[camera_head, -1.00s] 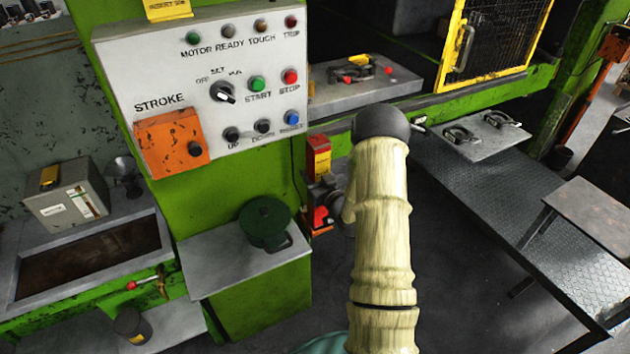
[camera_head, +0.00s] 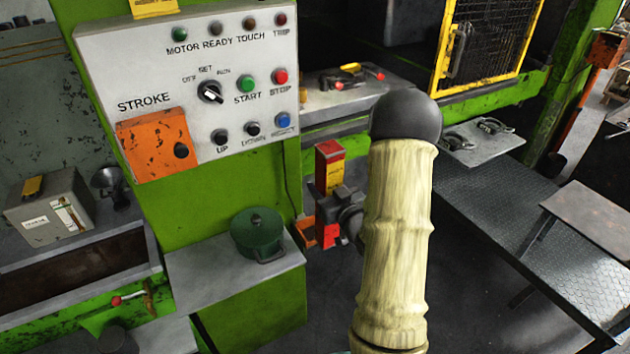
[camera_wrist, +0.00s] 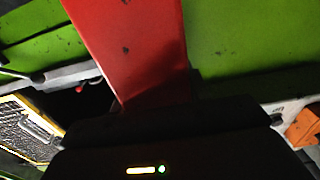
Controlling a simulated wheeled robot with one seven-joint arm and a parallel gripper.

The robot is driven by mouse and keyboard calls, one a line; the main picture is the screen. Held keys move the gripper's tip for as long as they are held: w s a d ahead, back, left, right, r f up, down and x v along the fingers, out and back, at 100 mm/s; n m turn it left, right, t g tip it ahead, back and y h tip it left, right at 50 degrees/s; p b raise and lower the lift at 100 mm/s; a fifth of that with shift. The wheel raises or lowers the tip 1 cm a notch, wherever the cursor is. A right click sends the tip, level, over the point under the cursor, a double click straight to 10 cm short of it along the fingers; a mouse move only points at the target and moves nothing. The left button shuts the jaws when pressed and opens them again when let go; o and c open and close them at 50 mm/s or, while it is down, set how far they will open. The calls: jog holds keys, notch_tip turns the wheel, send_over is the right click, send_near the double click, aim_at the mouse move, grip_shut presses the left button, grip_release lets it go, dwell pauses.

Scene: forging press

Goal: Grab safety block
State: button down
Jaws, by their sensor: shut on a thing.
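The safety block appears to be the upright red block with a yellow face (camera_head: 330,170), right of the green press column in the head view. My dark gripper (camera_head: 338,207) is shut on its middle, with red showing above and below the jaws. In the wrist view the red block (camera_wrist: 130,45) fills the upper middle, rising from the dark gripper (camera_wrist: 155,112). The fingertips are not clearly seen. An orange bracket (camera_head: 305,232) shows low beside the column, left of the block. I cannot tell whether they touch.
The control panel (camera_head: 200,90) overhangs at upper left. A shelf with a green pot (camera_head: 258,234) is left of the block. The press bed (camera_head: 355,98) lies behind, with the yellow mesh guard (camera_head: 490,45) beyond. A dark bench (camera_head: 540,205) stands right; floor below looks clear.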

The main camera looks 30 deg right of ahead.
jog(key=s, duration=0.1)
jog(key=s+p, duration=0.1)
jog(key=s, duration=0.3)
jog(key=shift+s+d+r, duration=0.15)
jog(key=shift+d+r, duration=0.05)
jog(key=shift+r, duration=0.05)
jog(key=shift+p, duration=0.6)
jog(key=s+p, duration=0.5)
jog(key=p, duration=0.2)
jog(key=shift+s+f, duration=0.1)
jog(key=shift+f, duration=0.05)
